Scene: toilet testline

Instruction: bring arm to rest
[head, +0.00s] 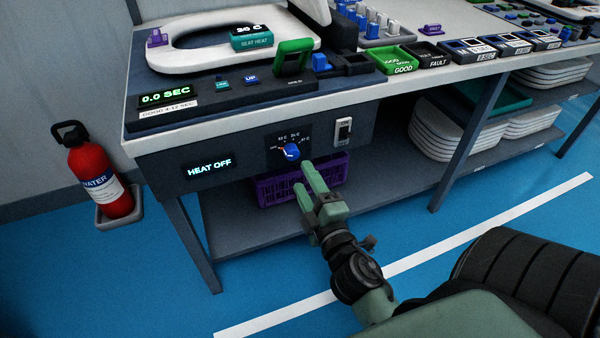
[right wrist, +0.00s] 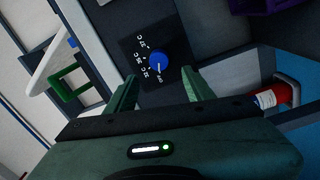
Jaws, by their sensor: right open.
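My right gripper (head: 316,178) is green and reaches up toward the front panel of the test bench. Its two fingers are apart with nothing between them. In the right wrist view the open fingers (right wrist: 160,92) point at the blue knob (right wrist: 157,62), which sits beyond the fingertips on a black dial plate. The same blue knob (head: 291,152) shows in the head view just above and left of the fingertips. Whether the fingers touch the panel is hard to tell; they look apart from the knob. My left gripper is not in view.
A display (head: 209,167) reads HEAT OFF; a rocker switch (head: 343,130) is right of the knob. A purple crate (head: 270,188) is below. A fire extinguisher (head: 92,172) stands left. The blue floor in front is clear.

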